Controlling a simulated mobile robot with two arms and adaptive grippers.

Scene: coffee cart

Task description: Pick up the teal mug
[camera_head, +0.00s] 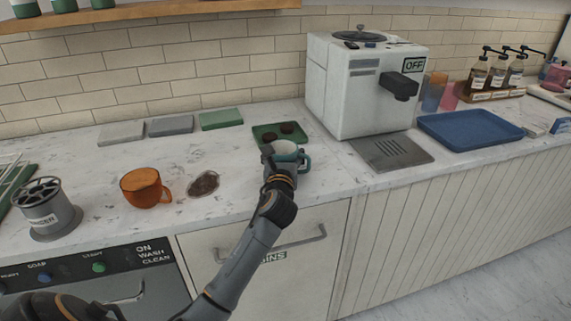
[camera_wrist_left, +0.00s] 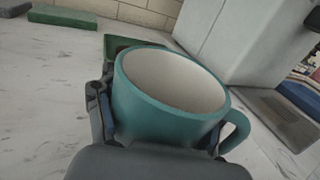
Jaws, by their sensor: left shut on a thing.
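The teal mug (camera_head: 289,152) is near the middle of the counter, in front of a green tray and left of the coffee machine. It also fills the middle of the left wrist view (camera_wrist_left: 172,95), with a pale, empty inside and its handle to the right. My left gripper (camera_head: 280,166) is shut on the mug, with a finger on each side of its body. The mug looks slightly tilted in the wrist view. I cannot tell whether its base touches the counter. My right gripper is not in view.
A green tray (camera_head: 266,141) with dark round items lies just behind the mug. The white coffee machine (camera_head: 350,100) and drip grate (camera_head: 392,153) stand to the right, beside a blue tray (camera_head: 470,131). An orange mug (camera_head: 143,187) and dark spill (camera_head: 203,184) are to the left.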

